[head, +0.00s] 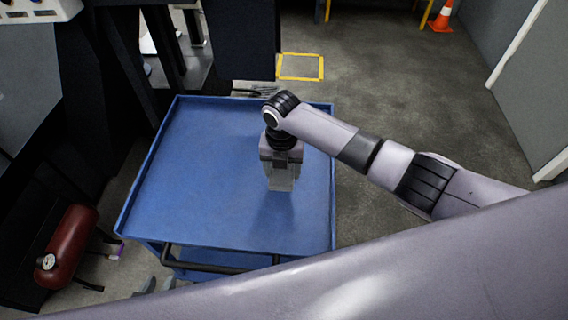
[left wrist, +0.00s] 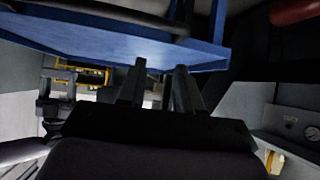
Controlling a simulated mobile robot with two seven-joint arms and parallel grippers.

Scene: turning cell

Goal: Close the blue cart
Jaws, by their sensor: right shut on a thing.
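The blue cart (head: 215,150) stands in the middle of the head view, with a flat, rimmed top. A black bar handle (head: 205,266) runs along its near side, and a blue lower part shows beneath. In the left wrist view the cart's blue edge (left wrist: 90,45) crosses the top. My right gripper (head: 281,186) points down over the cart top, shut on a small pale grey piece mostly hidden by the fingers. My left gripper (head: 157,285) is at the cart's near left corner, partly hidden; in the left wrist view its fingers (left wrist: 158,85) are apart and empty, below the cart's edge.
A dark red tank (head: 70,245) with a gauge stands left of the cart. Dark machinery (head: 185,70) is behind and left. A yellow floor square (head: 301,67) and an orange cone (head: 441,18) lie beyond. The floor right of the cart is clear.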

